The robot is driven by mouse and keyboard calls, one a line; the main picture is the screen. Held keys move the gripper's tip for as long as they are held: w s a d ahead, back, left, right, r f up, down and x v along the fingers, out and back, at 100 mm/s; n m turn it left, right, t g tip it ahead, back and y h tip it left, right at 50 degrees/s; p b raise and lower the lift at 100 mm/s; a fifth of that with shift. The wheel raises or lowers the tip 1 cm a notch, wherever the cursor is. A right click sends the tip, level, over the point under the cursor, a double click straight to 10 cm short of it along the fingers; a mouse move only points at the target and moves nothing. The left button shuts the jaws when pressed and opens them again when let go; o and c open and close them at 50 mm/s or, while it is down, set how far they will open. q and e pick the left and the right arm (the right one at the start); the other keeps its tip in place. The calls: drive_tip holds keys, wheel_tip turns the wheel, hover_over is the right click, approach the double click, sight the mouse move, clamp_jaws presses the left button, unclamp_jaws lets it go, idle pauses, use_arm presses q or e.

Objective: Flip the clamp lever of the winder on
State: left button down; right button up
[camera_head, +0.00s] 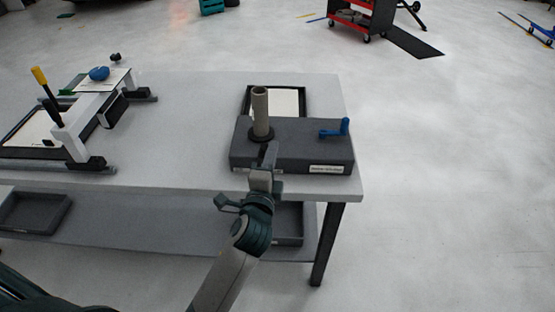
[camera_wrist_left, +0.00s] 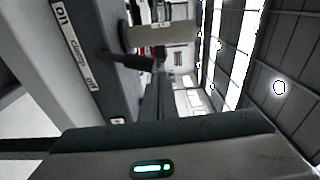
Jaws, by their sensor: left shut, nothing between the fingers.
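The winder is a dark grey box (camera_head: 300,148) on the front right of the table. A grey upright tube (camera_head: 260,110) and a blue crank (camera_head: 338,129) stand on it. My left gripper (camera_head: 269,152) is shut and empty at the box's front edge, just before the tube. In the left wrist view, a label (camera_wrist_left: 75,45) on the box reads "on", "clamp", "off". A short black lever (camera_wrist_left: 128,61) sticks out beside the shut fingers (camera_wrist_left: 157,90), closer to the "off" end. I cannot tell if they touch. In the head view the lever is not distinguishable. My right gripper is out of view.
A framed tray (camera_head: 290,95) lies behind the winder. A white press-like frame (camera_head: 90,115) with a yellow-tipped handle stands at the table's left. The tabletop (camera_head: 190,130) between is clear. A lower shelf (camera_head: 140,225) holds grey trays.

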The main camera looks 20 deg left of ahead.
use_arm(q)
drive_tip(key=shift+a+r+n, duration=0.15)
drive_tip(key=shift+a+n, duration=0.7)
drive_tip(key=shift+n, duration=0.15)
drive_tip(key=s+a+n+y, duration=0.1)
drive_tip(key=s+a+n, duration=0.1)
drive_tip(key=a+n, duration=0.4)
drive_tip(key=shift+a+f+n+t, duration=0.35)
drive_tip(key=shift+n+t, duration=0.05)
drive_tip(key=shift+n, duration=0.8)
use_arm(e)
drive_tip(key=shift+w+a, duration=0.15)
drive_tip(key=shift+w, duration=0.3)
